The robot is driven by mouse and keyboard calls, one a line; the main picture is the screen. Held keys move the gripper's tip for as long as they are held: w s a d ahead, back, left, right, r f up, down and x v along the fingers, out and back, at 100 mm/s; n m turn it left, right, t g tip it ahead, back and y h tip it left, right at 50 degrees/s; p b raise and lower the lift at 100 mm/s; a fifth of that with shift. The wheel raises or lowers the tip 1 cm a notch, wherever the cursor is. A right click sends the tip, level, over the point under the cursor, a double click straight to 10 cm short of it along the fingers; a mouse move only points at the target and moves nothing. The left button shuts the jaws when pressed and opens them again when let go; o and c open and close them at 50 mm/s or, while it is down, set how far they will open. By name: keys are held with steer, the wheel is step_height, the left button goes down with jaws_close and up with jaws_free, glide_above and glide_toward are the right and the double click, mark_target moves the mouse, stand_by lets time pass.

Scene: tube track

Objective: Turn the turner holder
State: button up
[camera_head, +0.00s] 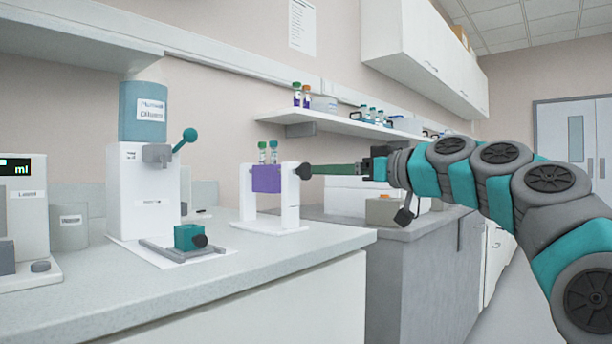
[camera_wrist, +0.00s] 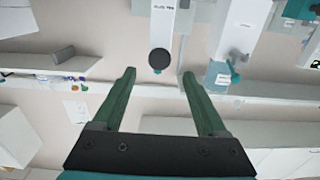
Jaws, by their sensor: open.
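The turner holder stands on the counter in the head view, with a white two-post frame (camera_head: 291,205) and a purple block (camera_head: 266,179) between the posts. Two tubes (camera_head: 267,155) with green and teal caps stand upright in the block. A black round knob (camera_head: 304,171) sticks out on the right side; it also shows in the wrist view (camera_wrist: 160,58). My gripper (camera_wrist: 157,74) is open and empty, with green fingers either side of the knob's line. In the head view my gripper (camera_head: 313,170) points left, its fingertips right by the knob. Whether they touch it is unclear.
A white dispenser (camera_head: 150,195) with a blue container and teal lever stands left of the holder. A small teal block with a black knob (camera_head: 190,237) sits in front of it. A shelf (camera_head: 340,124) with bottles runs behind. Grey cabinets (camera_head: 420,270) lie under my arm.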

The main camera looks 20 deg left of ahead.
mark_target(308, 170)
steer(key=shift+p+x, duration=0.6)
steer(key=shift+x, duration=3.3)
jaws_close()
